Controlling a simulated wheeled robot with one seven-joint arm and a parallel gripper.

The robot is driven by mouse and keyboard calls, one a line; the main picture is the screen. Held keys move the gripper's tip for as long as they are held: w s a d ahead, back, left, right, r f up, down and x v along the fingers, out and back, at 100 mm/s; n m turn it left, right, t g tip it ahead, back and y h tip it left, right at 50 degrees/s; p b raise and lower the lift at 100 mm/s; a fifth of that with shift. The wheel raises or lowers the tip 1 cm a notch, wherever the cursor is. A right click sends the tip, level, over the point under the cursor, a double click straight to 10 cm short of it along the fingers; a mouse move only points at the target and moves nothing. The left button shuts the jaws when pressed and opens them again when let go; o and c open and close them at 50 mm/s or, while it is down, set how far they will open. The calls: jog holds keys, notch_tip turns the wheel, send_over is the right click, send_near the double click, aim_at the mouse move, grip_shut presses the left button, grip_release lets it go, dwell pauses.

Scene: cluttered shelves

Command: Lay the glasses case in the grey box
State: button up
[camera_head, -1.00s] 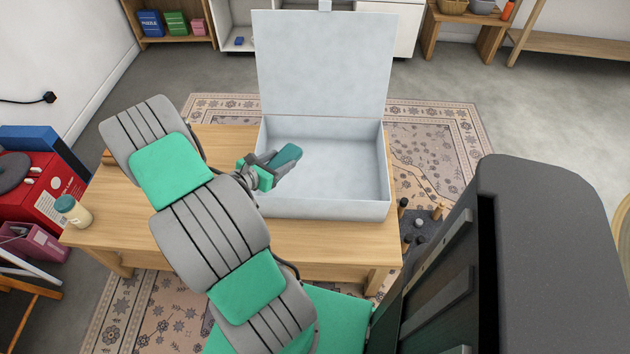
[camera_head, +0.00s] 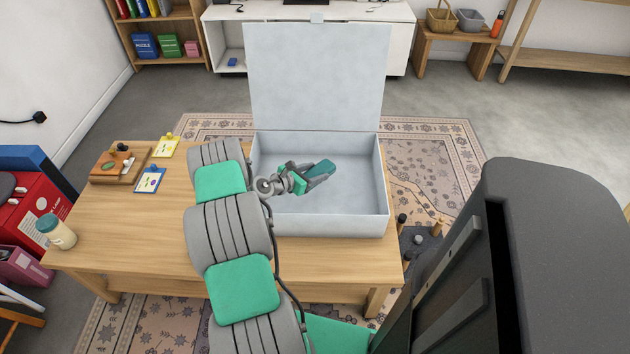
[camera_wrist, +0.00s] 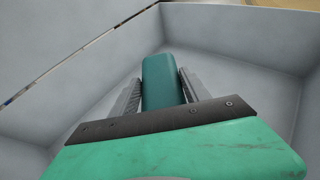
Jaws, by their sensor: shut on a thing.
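The glasses case (camera_head: 322,169) is a teal, elongated case. My gripper (camera_head: 312,174) is shut on it, and the case sticks out beyond the fingertips to the right in the head view. In the wrist view the case (camera_wrist: 160,84) lies between the two grey fingers, its far end pointing into the box. The grey box (camera_head: 330,224) stands on the wooden table with its lid (camera_head: 317,75) raised upright at the back. The case is over the box's left-middle part, and the box looks empty. I cannot tell how far the case is above the floor of the box.
On the table's left are a wooden board with small items (camera_head: 118,164), a yellow clipboard (camera_head: 166,146), a blue clipboard (camera_head: 149,180) and a capped jar (camera_head: 56,232). Bare tabletop (camera_head: 130,225) lies between them and my arm.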

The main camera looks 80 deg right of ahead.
notch_tip(320, 180, down, 3)
jog(key=shift+d+f, duration=0.1)
jog(key=shift+f, duration=0.05)
jog(key=shift+f+b, duration=0.35)
jog(key=shift+b, duration=0.3)
jog(key=shift+f+b, duration=0.25)
jog(key=shift+b, duration=0.05)
jog(key=o, duration=1.5)
jog(key=shift+c, duration=0.2)
jog(key=shift+r, duration=0.1)
